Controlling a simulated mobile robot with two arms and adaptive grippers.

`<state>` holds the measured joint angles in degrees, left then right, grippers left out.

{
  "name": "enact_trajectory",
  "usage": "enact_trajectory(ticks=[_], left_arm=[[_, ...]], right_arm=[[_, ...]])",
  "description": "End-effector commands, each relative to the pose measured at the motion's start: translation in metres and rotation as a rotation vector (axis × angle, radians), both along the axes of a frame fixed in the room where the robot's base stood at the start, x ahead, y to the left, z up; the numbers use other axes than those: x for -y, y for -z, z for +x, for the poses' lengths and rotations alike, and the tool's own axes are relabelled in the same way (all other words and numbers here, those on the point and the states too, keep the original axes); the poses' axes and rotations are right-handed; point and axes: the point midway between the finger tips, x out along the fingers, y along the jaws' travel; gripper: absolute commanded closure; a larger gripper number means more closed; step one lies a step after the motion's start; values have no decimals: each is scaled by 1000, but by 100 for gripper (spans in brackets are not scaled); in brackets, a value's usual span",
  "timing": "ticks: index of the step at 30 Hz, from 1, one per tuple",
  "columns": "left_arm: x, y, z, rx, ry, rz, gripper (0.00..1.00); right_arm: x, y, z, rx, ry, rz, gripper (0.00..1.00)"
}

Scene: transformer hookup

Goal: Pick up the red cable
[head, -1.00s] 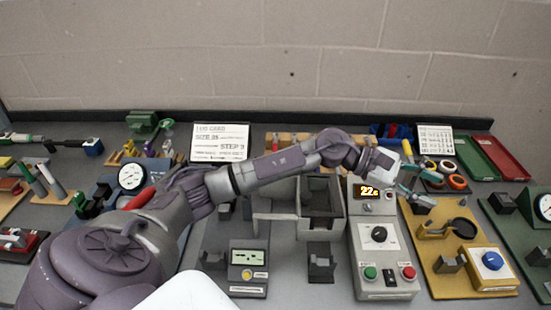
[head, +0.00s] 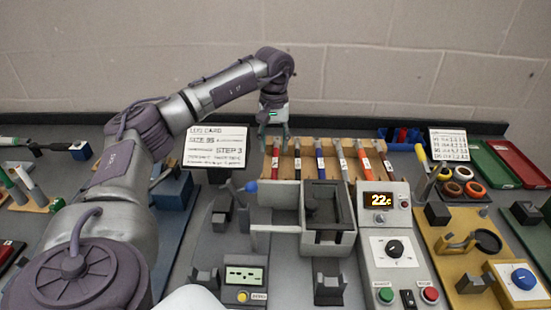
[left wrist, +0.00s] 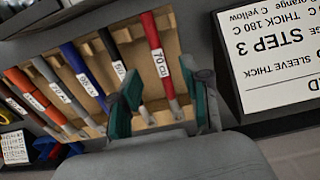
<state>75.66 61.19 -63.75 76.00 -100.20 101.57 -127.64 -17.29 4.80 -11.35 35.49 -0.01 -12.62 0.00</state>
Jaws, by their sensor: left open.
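A red cable (head: 276,160) with a white label lies at the left end of a wooden rack (head: 287,143) at the back of the bench. My left gripper (head: 272,138) is open and points down at the cable's back end. In the left wrist view its teal fingers (left wrist: 168,88) appear on either side of the red cable, apart from it. I cannot tell the exact height gap. My right gripper is not in view.
Black, blue and other red or orange cables lie alongside in the rack, including a blue cable (head: 319,160) and a black one close by (left wrist: 110,45). A job card (head: 216,147) stands just left of the gripper. Grey fixtures (head: 328,215) stand in front.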

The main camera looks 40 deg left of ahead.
Motion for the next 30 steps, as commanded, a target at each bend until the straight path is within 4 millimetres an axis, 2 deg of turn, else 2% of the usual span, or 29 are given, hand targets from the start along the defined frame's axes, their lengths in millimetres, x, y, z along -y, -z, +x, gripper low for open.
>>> enact_trajectory(ticks=[3,8,13,18,26,30], left_arm=[[0,12,0,-1,0,0,53],[1,22,0,-1,0,-1,53],[2,47,0,-2,1,-1,53],[3,67,0,0,2,-1,53],[3,69,1,2,1,-2,53],[3,69,1,2,1,-2,76]], right_arm=[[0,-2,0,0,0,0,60],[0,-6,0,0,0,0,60],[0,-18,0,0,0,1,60],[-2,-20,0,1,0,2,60],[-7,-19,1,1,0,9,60],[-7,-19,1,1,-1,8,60]])
